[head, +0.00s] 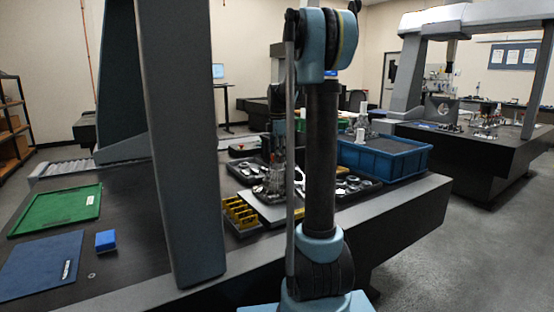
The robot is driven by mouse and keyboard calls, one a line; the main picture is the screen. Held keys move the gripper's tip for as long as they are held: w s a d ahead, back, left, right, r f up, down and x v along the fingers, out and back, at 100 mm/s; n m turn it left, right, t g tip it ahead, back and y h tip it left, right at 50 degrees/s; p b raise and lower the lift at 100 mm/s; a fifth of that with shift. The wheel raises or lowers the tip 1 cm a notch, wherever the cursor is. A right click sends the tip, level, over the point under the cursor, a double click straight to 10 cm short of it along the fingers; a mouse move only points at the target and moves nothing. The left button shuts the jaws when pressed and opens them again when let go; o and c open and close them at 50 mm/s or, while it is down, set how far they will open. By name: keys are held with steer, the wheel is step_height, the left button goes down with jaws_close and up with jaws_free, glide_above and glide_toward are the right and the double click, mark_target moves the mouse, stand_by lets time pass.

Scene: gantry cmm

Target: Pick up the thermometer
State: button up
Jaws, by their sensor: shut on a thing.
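I cannot make out the thermometer in the head view. My gripper (275,180) is small and partly hidden behind my own arm. It points down, low over the dark trays and metal parts on the granite table (130,262). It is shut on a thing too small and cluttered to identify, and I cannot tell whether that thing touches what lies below.
A yellow rack (238,212) and a blue bin (385,157) flank the trays. A grey gantry column (180,140) rises at the left. Beyond it lie a green tray (55,210), a blue mat (40,265) and a blue block (106,240).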

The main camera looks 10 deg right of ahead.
step_height(320, 180, up, 18)
steer(key=shift+w+f, duration=0.1)
steer(key=shift+f, duration=0.15)
steer(key=shift+w+f, duration=0.15)
steer(key=w+f+m, duration=0.4)
steer(key=f, duration=0.4)
steer(key=w+f+m, duration=0.4)
steer(key=f, duration=0.3)
steer(key=shift+f, duration=0.35)
steer(key=w+f+m, duration=0.1)
steer(key=f+m, duration=0.1)
steer(key=f, duration=0.3)
steer(key=f+m, duration=0.3)
steer(key=f, duration=0.2)
steer(key=w+f+m, duration=0.1)
steer(key=f+m, duration=0.2)
steer(key=f, duration=0.2)
steer(key=shift+w+a+f, duration=0.1)
steer(key=shift+w+f, duration=0.15)
steer(key=shift+w, duration=0.05)
